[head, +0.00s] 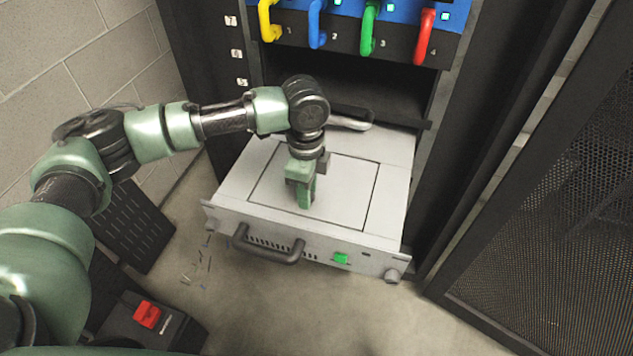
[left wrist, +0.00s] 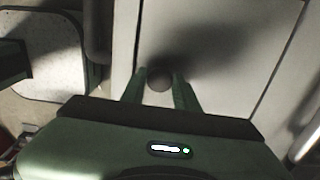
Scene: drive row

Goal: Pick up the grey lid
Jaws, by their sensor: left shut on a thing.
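The grey lid (head: 343,185) is a flat rectangular panel in the top of a grey drawer unit (head: 397,215) pulled out of the rack. Thin dark seams outline the lid, and it looks flush with the unit's top. My left gripper (head: 306,200) points down over the middle of the lid. In the left wrist view, the lid (left wrist: 225,60) fills the middle, with a small dark round knob (left wrist: 159,80) between the fingertips. My left gripper is shut on this knob. In the head view the gripper hides the knob. My right gripper is not in view.
The black rack (head: 462,130) surrounds the unit, with coloured handles (head: 369,28) above. A dark bar handle (head: 268,250) and a green button (head: 341,258) are on the unit's front. A mesh door (head: 560,220) stands at right. A black box with a red switch (head: 147,314) is at lower left.

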